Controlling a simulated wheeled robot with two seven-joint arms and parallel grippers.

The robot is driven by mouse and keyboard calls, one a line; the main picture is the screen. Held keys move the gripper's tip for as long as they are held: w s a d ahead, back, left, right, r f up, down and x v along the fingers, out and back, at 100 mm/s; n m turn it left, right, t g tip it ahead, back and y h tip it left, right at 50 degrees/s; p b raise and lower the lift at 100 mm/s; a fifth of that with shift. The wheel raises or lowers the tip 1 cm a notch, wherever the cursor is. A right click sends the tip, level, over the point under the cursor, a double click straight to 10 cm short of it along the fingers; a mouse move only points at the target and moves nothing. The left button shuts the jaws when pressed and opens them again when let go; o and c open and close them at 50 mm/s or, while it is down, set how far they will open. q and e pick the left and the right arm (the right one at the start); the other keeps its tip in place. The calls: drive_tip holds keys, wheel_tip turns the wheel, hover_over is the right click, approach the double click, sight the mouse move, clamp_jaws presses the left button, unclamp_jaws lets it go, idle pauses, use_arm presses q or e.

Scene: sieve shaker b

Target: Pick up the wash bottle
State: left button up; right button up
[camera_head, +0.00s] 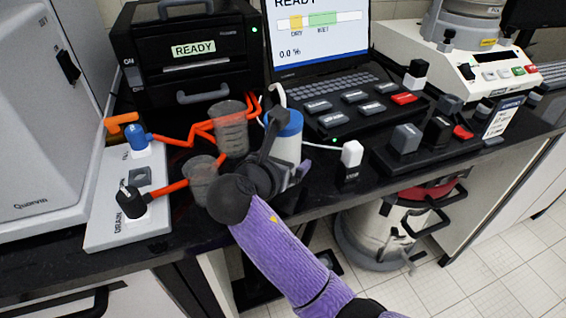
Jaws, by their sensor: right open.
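The wash bottle (288,143) stands upright near the front edge of the black bench. It has a white body, a blue cap and a pale curved spout rising to the left. My right gripper (297,172) is at the bottle's lower front, with its open fingers reaching toward the body. The gripper and wrist hide the bottle's lower part. I cannot tell whether the fingers touch it. My left gripper is not in view.
Two clear beakers (231,130) stand just left of the bottle, close to my wrist. Orange tubing (178,141) runs behind them to a white panel (103,215). A black device (190,60), a laptop (318,45) and a small white-topped block (351,155) are nearby.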

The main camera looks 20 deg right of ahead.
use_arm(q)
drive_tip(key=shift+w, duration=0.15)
use_arm(e)
drive_tip(key=shift+r, duration=0.1)
drive_tip(key=c, duration=0.4)
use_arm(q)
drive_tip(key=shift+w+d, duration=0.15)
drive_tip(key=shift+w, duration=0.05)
use_arm(e)
drive_tip(key=shift+c, duration=0.4)
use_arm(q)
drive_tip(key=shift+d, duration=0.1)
